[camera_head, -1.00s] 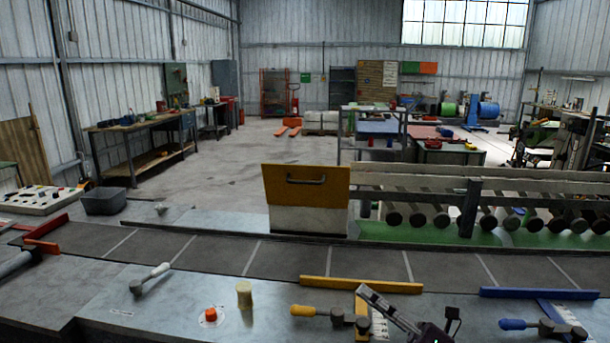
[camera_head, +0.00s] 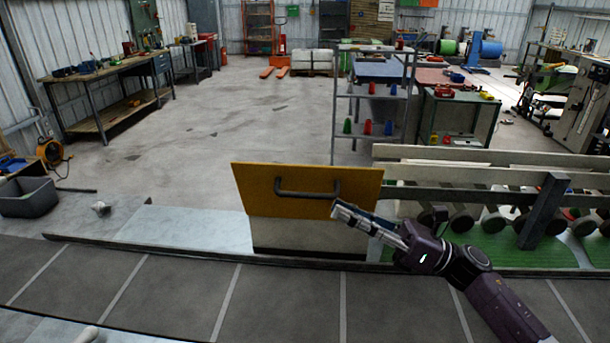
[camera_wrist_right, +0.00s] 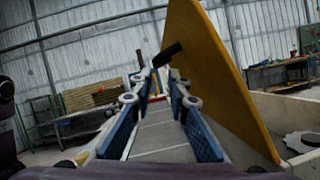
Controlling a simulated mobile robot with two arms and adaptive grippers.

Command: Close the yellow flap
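The yellow flap (camera_head: 308,182) stands raised on top of a white box (camera_head: 308,234) behind the conveyor, with a dark bar handle (camera_head: 306,194) on its face. My right gripper (camera_head: 346,212) is at the flap's lower right, close to the right end of the handle. In the right wrist view, the flap (camera_wrist_right: 215,70) slants along the right side, and the handle (camera_wrist_right: 168,54) shows just beyond the blue-padded fingertips (camera_wrist_right: 158,84). The fingers are apart with nothing between them. Contact with the flap cannot be told.
The grey conveyor belt (camera_head: 185,300) runs across the front. A rail frame with rollers (camera_head: 480,215) stands right of the box, close to my right arm. A grey tub (camera_head: 28,196) is at the left. Open floor (camera_head: 210,130) lies behind the box.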

